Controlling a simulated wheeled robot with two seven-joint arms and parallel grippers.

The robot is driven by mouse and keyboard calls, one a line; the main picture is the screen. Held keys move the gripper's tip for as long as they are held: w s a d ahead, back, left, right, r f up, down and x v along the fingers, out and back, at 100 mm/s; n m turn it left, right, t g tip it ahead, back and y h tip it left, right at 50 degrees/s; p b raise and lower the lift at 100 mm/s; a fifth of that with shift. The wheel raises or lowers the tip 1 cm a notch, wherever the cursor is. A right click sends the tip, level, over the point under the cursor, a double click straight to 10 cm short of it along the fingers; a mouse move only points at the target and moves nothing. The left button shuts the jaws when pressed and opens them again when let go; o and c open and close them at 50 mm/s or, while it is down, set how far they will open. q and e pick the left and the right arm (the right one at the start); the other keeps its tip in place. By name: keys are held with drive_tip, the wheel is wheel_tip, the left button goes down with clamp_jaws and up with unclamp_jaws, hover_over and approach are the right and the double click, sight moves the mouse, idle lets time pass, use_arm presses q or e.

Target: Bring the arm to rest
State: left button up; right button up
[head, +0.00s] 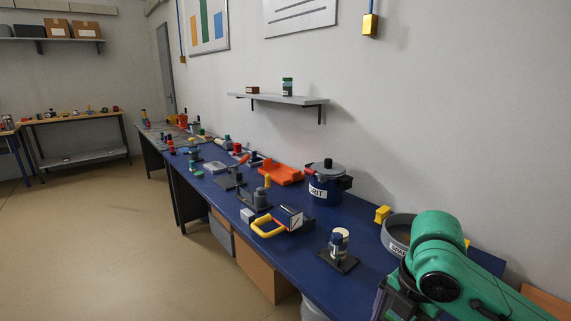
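My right arm (440,238), green with dark joints, comes in from the lower right and reaches over the near end of the blue bench (355,205). A dark grey part at its end (392,298) runs down to the bottom edge of the picture. The fingers cannot be made out, so I cannot tell whether that gripper is open or holds anything. The arm partly hides a grey round container (394,236) with a label. My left gripper is not in view.
On the bench stand a dark blue lidded pot (325,190), an orange tray (280,173), a yellow-handled tool (265,229) and a small jar on a dark base (340,242). A wall shelf (290,99) hangs above. The floor (110,230) at left is clear.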

drive_tip(key=a+f+m+t+y, duration=0.2)
drive_tip(key=a+f+m+y, duration=0.1)
drive_tip(key=a+f+m, duration=0.55)
drive_tip(key=s+d+f+m+t+h, duration=0.1)
drive_tip(key=s+d+f+m+h, duration=0.2)
drive_tip(key=s+d+f+m, duration=0.9)
wheel_tip(320, 180, down, 23)
drive_tip(key=m+g, duration=0.1)
drive_tip(key=m, duration=0.1)
drive_tip(key=s+d+f+g, duration=0.1)
drive_tip(key=s+d+f, duration=0.1)
drive_tip(key=s+f, duration=1.1)
drive_tip(key=s, duration=0.3)
drive_tip(key=shift+s+d, duration=0.25)
